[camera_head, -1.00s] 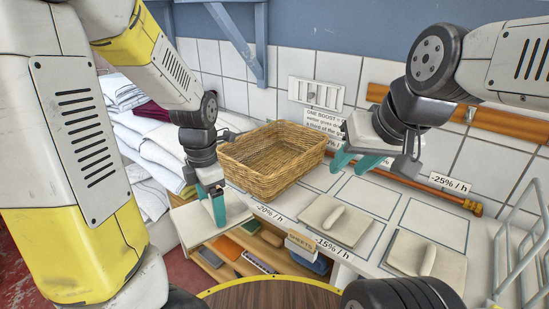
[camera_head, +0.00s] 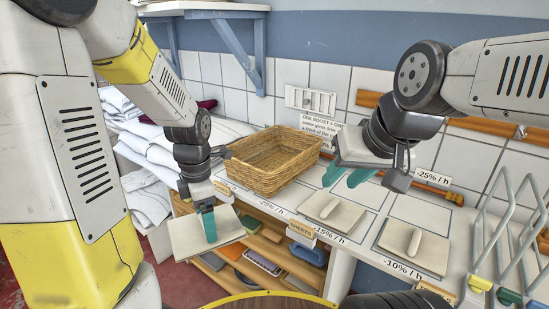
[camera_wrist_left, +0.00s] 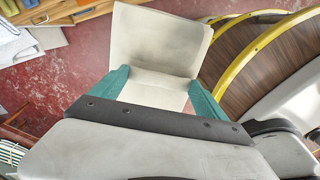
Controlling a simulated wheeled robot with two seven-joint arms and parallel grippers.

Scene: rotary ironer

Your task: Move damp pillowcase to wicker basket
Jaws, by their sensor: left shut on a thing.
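A flat, square, beige folded cloth, which I take for the pillowcase (camera_head: 186,241), is held by my left gripper (camera_head: 207,222). It hangs in front of the counter's open shelves, below and left of the basket. In the left wrist view the beige cloth (camera_wrist_left: 160,42) sits between the two teal fingers (camera_wrist_left: 160,90). The wicker basket (camera_head: 265,177) stands on the counter's far left part, and the inside that shows looks empty. My right gripper (camera_head: 347,178) is open and empty above the counter, right of the basket. Whether the cloth is damp does not show.
Two similar beige pieces (camera_head: 328,222) (camera_head: 398,256) lie on marked counter spots with percent labels. A wire rack (camera_head: 500,240) stands at the right. White folded linen (camera_head: 150,150) is piled at the left. Shelves (camera_head: 268,244) open below the counter. A round wooden surface (camera_wrist_left: 260,65) is nearby.

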